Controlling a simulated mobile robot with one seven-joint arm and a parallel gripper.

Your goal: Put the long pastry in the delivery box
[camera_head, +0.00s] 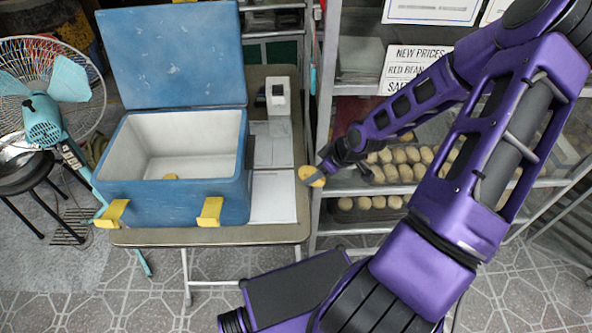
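The delivery box is a blue cooler (180,205) with a white inside and yellow latches. It stands on a table at left, its blue lid (180,58) raised behind. A small golden pastry piece (171,177) shows inside, mostly hidden by the front wall. My gripper (314,178) is to the right of the box, near the table's right edge. It appears shut on a golden pastry (307,172), which shows as a short oval at the fingertips. Its full length cannot be told from this angle.
A rack (360,185) at right holds rows of round buns (408,155) behind my arm. Papers (272,195) and a small white device (278,95) lie on the table (270,234) beside the box. A fan (45,115) stands at left.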

